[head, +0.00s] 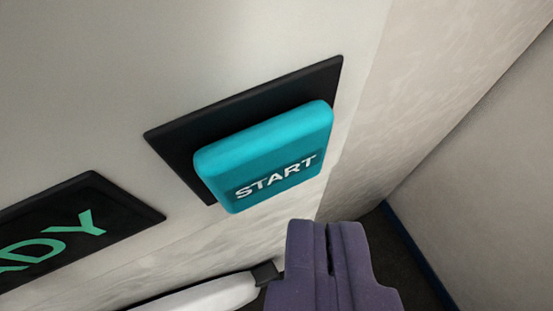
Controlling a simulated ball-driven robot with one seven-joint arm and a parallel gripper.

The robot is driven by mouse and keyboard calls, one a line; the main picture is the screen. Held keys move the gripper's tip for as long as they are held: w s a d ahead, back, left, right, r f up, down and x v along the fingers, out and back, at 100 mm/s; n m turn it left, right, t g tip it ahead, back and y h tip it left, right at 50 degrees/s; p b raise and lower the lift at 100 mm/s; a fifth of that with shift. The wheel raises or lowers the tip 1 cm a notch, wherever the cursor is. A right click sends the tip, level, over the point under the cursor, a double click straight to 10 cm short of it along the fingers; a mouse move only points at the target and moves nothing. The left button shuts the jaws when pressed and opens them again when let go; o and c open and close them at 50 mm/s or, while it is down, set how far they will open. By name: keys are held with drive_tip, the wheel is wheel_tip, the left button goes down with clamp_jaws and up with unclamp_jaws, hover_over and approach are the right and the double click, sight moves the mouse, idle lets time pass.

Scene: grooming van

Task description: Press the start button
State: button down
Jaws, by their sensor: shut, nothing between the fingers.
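The start button (265,157) is a teal block with rounded edges and the white word START on its face. It stands out from a black backing plate (180,142) on a pale wall panel, in the middle of the head view. My gripper (328,224) has purple fingers and is shut and empty. Its fingertips are just below and to the right of the button in the picture. I see a gap between them and the button, but cannot tell the depth between them.
A black display (60,232) with green letters ending in "ADY" is at the lower left. A white rounded object with a dark end (212,294) lies at the bottom, close to the left of my gripper. A pale wall (490,170) rises at the right above a dark floor (385,235).

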drive_tip(key=shift+w+a, duration=0.1)
drive_tip(key=shift+w, duration=0.05)
idle(0.5)
drive_tip(key=shift+w+a, duration=0.1)
drive_tip(key=shift+w, duration=0.2)
drive_tip(key=shift+w+a, duration=0.2)
drive_tip(key=shift+w, duration=0.25)
idle(0.9)
drive_tip(key=shift+s+d+p, duration=0.35)
drive_tip(key=shift+s, duration=0.5)
drive_tip(key=s, duration=0.1)
drive_tip(key=s+d+p, duration=0.1)
drive_tip(key=s, duration=0.1)
drive_tip(key=s+d, duration=0.1)
drive_tip(key=shift+s, duration=0.35)
idle(1.4)
